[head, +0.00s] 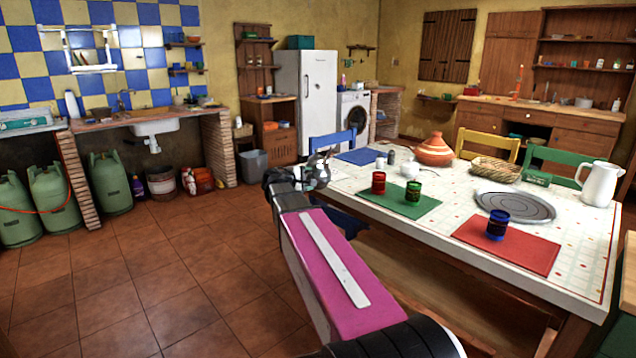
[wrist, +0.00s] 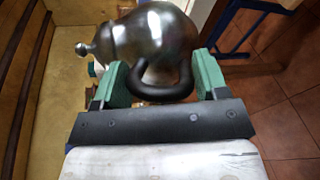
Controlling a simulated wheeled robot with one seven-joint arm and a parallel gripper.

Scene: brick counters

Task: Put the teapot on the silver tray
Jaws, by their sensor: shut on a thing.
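A shiny metal teapot (wrist: 152,38) with a dark handle fills the top of the wrist view. My gripper (wrist: 161,78) has its green fingers on either side of that handle and is shut on it. The teapot appears tilted in that view. In the head view the teapot (head: 319,173) shows at the end of my arm, by the table's near left edge, with my gripper (head: 285,180) partly hidden behind my arm. The silver tray (head: 515,206), round and flat, lies on the table to the right, well apart from the teapot. Nothing rests on it.
The table (head: 440,228) bears a green mat (head: 402,205) with red and green cups, and a red mat (head: 530,252) with a blue cup (head: 498,224) close to the tray. A tagine (head: 434,152), a basket (head: 495,170) and a white jug (head: 599,185) stand farther back. Floor at left is clear.

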